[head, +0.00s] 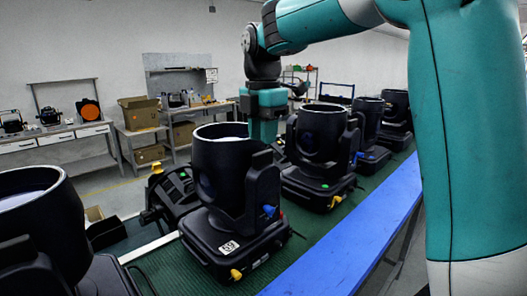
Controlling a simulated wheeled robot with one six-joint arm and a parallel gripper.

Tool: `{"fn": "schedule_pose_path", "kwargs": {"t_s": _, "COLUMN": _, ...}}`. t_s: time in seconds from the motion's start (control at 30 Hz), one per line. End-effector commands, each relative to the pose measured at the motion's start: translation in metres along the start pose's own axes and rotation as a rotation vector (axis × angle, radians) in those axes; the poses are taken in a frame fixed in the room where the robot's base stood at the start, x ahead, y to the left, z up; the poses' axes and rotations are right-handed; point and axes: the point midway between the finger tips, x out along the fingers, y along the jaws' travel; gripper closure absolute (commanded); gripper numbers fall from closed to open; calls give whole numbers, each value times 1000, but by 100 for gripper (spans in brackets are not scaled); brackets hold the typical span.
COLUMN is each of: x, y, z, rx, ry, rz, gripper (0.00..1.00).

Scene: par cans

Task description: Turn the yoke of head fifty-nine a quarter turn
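Head fifty-nine (222,190) is a black moving-head lamp standing upright in the centre foreground. The barrel opening faces up. My gripper (263,133) is teal and points down just behind the barrel's upper right rim. Its fingertips are partly hidden by the head, so I cannot tell its opening or whether it touches the yoke.
The heads stand on a green belt (330,215) with a blue side rail (345,245). Another head (318,150) is close behind on the right, with more beyond. A large head (40,225) is at the left front. A black part (172,200) lies left of fifty-nine.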

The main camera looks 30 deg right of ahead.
Motion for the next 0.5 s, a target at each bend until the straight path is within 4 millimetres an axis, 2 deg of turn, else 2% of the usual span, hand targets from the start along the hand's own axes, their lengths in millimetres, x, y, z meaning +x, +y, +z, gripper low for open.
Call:
{"fn": "schedule_pose_path", "kwargs": {"t_s": 0.2, "x": 34, "y": 0, "z": 0, "rx": 0, "ry": 1, "rz": -2, "gripper": 74}}
{"fn": "schedule_pose_path", "kwargs": {"t_s": 0.33, "x": 44, "y": 0, "z": 0, "rx": 0, "ry": 0, "rz": -1, "gripper": 74}}
{"fn": "schedule_pose_path", "kwargs": {"t_s": 0.5, "x": 48, "y": 0, "z": 0, "rx": 0, "ry": 0, "rz": 1, "gripper": 74}}
